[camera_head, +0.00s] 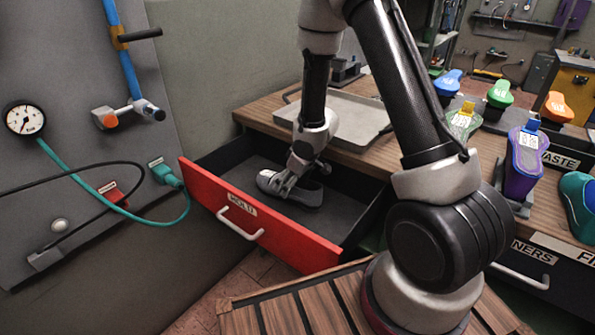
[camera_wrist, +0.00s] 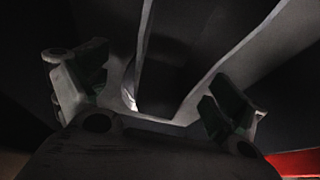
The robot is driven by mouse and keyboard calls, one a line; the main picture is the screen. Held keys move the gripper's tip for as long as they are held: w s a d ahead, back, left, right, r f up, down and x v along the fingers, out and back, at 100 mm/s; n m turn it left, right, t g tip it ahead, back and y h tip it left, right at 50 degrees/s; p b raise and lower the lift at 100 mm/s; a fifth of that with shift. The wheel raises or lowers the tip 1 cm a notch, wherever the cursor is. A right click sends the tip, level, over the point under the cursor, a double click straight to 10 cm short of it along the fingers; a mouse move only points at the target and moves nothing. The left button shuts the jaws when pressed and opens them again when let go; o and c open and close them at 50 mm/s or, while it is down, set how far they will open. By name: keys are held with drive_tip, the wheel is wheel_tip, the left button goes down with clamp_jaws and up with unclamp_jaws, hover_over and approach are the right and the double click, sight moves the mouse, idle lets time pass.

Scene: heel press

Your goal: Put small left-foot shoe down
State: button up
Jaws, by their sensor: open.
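A grey shoe (camera_head: 308,194) lies inside the open red-fronted drawer (camera_head: 262,232), toward its left part, on the dark drawer floor. My gripper (camera_head: 290,181) is down in the drawer, right at the shoe, with its fingers over it. In the wrist view my gripper (camera_wrist: 160,100) has its two fingers spread wide. The shoe's pale rim (camera_wrist: 190,100) runs up between and beyond them in that view. The wrist view is very dark, so I cannot tell whether a finger touches the shoe. Part of the shoe is hidden behind the fingers.
The drawer's front carries a MOLTI label (camera_head: 242,205) and a white handle (camera_head: 240,224). A grey tray (camera_head: 345,118) sits on the bench above. Colourful shoe forms (camera_head: 525,160) stand at the right. A panel with a gauge (camera_head: 25,119) and hoses is at the left.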

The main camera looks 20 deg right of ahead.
drive_tip(key=v, duration=0.8)
drive_tip(key=shift+s+r, duration=0.1)
